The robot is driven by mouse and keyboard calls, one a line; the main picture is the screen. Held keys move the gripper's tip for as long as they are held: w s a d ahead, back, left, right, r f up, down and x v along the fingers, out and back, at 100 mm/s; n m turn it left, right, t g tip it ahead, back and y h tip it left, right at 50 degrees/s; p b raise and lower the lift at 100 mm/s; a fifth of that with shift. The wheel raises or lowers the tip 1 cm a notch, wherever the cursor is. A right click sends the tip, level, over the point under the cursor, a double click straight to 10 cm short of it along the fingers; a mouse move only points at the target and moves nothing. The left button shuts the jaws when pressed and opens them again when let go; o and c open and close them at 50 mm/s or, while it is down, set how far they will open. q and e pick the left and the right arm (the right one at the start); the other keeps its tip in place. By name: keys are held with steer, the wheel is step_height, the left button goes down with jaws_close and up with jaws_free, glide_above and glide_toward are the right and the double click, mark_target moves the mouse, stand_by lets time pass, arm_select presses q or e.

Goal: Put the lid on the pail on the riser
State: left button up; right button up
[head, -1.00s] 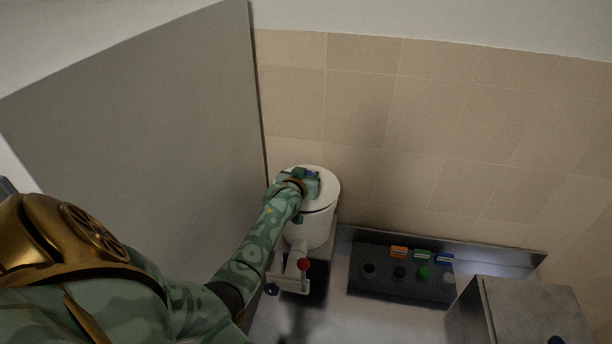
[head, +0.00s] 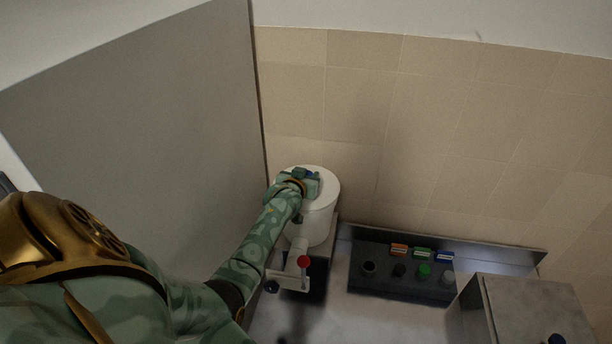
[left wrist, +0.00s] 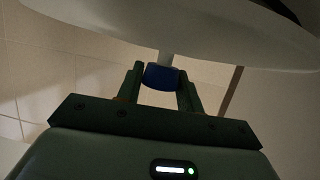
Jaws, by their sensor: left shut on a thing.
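The white round pail (head: 319,224) stands upright against the tiled wall, on what looks like a pale riser (head: 327,256). The white lid (head: 328,188) lies level over the pail's mouth. No clear gap shows between them in the head view, but I cannot tell whether the lid is fully seated. My left gripper (head: 310,176) is above the lid, shut on its blue knob. In the left wrist view, the blue knob (left wrist: 160,77) is between both fingers, with the lid's pale disc (left wrist: 190,32) beyond it. My right gripper is not in view.
A fitting with a red knob (head: 303,262) is in front of the pail. A dark tray (head: 385,284) with several coloured pieces is to the right. A metal box (head: 530,310) stands at the lower right. A tall grey panel (head: 140,130) closes the left side.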

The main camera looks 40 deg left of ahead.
arm_select(q)
steer(key=shift+f, duration=0.3)
stand_by(0.5)
steer(key=o, duration=1.6)
steer(key=shift+c, duration=0.2)
step_height(320, 180, up, 2)
steer(key=shift+r+p, duration=0.2)
steer(key=shift+p, duration=1.05)
steer(key=shift+r, duration=2.3)
